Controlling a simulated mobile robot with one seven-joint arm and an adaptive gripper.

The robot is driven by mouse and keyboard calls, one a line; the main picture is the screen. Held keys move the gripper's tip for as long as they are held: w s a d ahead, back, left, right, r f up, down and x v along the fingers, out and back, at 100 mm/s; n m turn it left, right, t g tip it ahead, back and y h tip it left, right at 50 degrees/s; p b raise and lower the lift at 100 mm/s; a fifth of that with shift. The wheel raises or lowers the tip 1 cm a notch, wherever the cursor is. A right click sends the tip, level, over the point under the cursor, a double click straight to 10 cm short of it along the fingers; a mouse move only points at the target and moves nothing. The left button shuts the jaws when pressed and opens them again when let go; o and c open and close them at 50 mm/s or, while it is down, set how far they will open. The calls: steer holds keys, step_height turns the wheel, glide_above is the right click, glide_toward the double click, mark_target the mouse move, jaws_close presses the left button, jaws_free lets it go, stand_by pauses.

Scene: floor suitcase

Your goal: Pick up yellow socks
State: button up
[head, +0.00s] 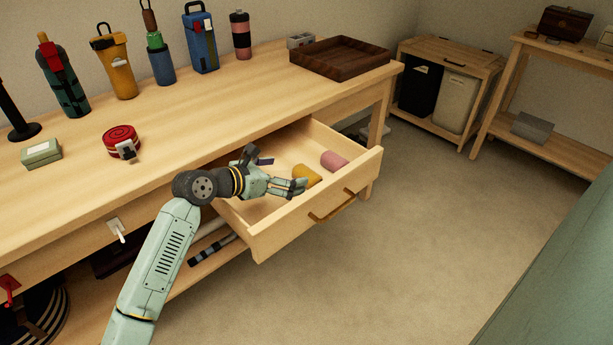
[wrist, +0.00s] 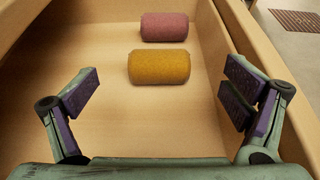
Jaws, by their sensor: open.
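The yellow socks (wrist: 159,67) are a rolled mustard bundle lying on the floor of the open drawer. In the head view the yellow socks (head: 307,175) show partly behind my fingers. My gripper (head: 281,172) reaches into the drawer from the left. In the wrist view my gripper (wrist: 162,97) is open and empty. Its purple-padded fingers stand wide apart, with the yellow bundle ahead of them and between their lines. The socks are not between the pads.
A pink rolled bundle (wrist: 164,27) lies just beyond the yellow one in the drawer (head: 318,212). The drawer walls stand close on both sides of my fingers. The wooden table (head: 190,130) carries several bottles, a red coiled strap (head: 121,139) and a dark tray (head: 340,62).

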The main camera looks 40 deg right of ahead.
mark_target(301, 175)
steer(key=shift+f, duration=0.95)
steer(key=shift+p+x, duration=0.3)
steer(key=shift+x, duration=0.75)
steer(key=shift+p+x, duration=0.6)
steer(key=shift+x, duration=2.05)
steer(key=shift+r, duration=0.1)
steer(key=c, duration=1.2)
